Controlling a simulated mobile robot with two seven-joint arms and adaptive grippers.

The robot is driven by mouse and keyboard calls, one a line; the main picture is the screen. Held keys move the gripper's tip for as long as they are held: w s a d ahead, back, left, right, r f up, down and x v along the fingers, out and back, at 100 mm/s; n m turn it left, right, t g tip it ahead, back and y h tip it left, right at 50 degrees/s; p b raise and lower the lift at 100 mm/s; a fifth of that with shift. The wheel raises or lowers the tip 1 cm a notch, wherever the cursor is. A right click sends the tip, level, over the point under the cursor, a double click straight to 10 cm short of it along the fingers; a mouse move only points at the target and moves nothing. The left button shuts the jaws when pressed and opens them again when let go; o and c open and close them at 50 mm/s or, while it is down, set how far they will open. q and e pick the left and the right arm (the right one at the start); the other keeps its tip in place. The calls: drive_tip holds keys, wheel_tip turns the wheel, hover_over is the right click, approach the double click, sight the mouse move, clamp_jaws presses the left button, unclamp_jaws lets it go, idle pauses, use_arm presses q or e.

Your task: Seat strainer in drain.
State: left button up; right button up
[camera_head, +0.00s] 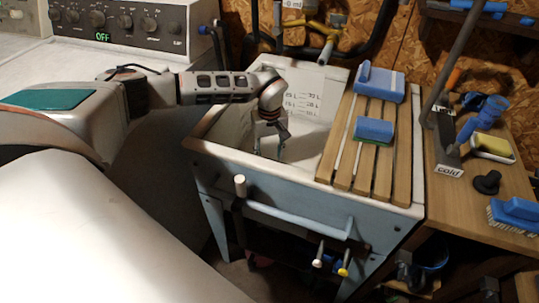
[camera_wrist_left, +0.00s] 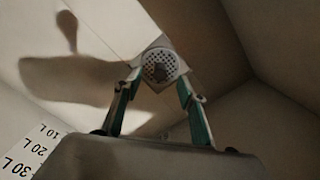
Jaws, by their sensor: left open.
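My left gripper (camera_head: 284,146) reaches down into the white sink (camera_head: 222,163) with its fingers pointing at the basin. In the left wrist view the left gripper (camera_wrist_left: 160,78) has its two green-sided fingers spread apart. The strainer is hidden by the sink front in the head view. My right gripper is not in view.
A wooden shelf (camera_head: 468,196) with a tap and cleaning items stands right. An appliance with knobs (camera_head: 150,22) is at left. Sink walls surround my gripper.

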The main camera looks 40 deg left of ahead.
use_arm(q)
wheel_tip(320, 180, up, 12)
drive_tip(key=shift+f, duration=0.2)
